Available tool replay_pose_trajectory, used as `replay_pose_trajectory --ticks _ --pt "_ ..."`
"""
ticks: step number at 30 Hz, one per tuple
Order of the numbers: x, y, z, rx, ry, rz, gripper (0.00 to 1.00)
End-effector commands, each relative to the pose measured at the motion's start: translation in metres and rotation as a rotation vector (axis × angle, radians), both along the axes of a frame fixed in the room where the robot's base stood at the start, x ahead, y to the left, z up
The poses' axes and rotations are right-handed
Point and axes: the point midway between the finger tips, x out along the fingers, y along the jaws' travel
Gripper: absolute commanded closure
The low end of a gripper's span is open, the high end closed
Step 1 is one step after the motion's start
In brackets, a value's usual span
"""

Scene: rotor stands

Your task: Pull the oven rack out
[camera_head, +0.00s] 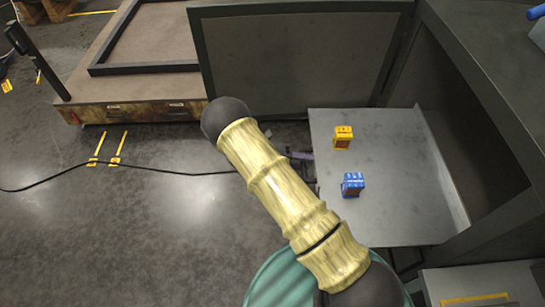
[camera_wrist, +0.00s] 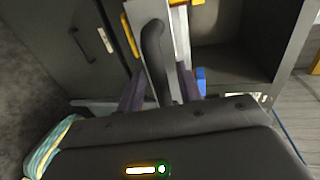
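The oven rack (camera_head: 405,165) is a flat grey sheet. In the head view it sticks out from the oven's dark opening at the right. A dark curved handle (camera_wrist: 152,50) is at its front edge in the wrist view. My gripper (camera_wrist: 160,88) has its two purple fingers on either side of this handle, with little gap, and looks shut on it. In the head view my gripper (camera_head: 301,157) is at the rack's left edge, mostly hidden behind my arm. The exact finger contact is hard to see.
A yellow block (camera_head: 343,137) and a blue block (camera_head: 353,184) stand on the rack. The oven door (camera_head: 300,60) stands open behind it. A low wooden platform (camera_head: 150,95) is at the upper left.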

Motion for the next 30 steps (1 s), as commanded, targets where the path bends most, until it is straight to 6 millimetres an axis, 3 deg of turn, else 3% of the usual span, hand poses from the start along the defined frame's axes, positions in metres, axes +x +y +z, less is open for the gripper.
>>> replay_pose_trajectory --ticks 5,24,30 --pt "0.001 0.018 0.002 0.003 -0.004 0.002 0.64" --pt "0.003 0.141 0.026 0.004 -0.002 0.002 0.64" --pt "0.003 0.165 0.032 0.002 0.001 0.001 0.64"
